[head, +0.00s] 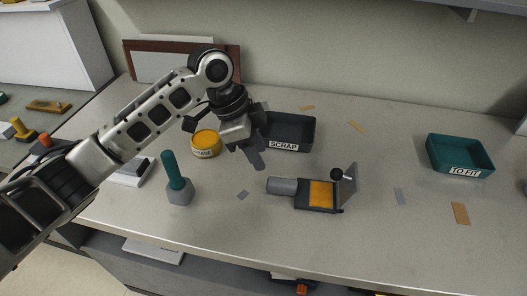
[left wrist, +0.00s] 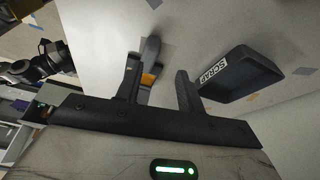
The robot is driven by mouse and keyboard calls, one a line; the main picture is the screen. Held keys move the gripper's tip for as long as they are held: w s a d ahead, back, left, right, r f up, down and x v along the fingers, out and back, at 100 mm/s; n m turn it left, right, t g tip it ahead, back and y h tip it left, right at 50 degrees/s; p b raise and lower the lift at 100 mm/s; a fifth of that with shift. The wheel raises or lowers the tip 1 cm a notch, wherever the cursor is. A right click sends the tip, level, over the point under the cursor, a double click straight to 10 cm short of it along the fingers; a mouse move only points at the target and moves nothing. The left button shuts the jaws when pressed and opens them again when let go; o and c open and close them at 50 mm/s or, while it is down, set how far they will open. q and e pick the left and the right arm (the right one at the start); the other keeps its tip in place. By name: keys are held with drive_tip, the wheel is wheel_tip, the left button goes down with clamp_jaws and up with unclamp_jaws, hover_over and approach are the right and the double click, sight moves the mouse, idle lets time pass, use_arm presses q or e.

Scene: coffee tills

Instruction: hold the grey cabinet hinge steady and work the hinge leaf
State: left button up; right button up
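The grey cabinet hinge (head: 284,186) lies on the bench right of centre. It has a grey barrel at its left end, a dark body with an orange panel, and a grey leaf (head: 350,182) standing up at its right end. A black ball knob (head: 337,174) is by the leaf. My left gripper (head: 258,160) is above and left of the hinge, apart from it. In the left wrist view its two fingers (left wrist: 159,90) are spread with nothing gripped; the hinge (left wrist: 150,52) shows beyond them, partly hidden by one finger. My right gripper is not clear.
A dark SCRAP tray (head: 290,130) stands behind the hinge, and a teal TO FIT tray (head: 460,155) at right. A yellow tub (head: 206,144) and a teal-handled tool (head: 174,172) stand left. Small flat pieces lie scattered. The bench in front of the hinge is clear.

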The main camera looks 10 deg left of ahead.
sight(276, 181)
use_arm(q)
drive_tip(key=shift+m, duration=0.8)
drive_tip(key=d+f, duration=0.1)
drive_tip(key=f, duration=0.1)
drive_tip(key=d+f, duration=0.2)
drive_tip(key=s+d+f, duration=0.1)
drive_tip(key=f, duration=0.2)
drive_tip(key=shift+d, duration=0.2)
drive_tip(key=shift+w, duration=0.1)
clamp_jaws()
drive_tip(key=shift+f, duration=0.2)
drive_tip(key=shift+o, duration=0.8)
unclamp_jaws()
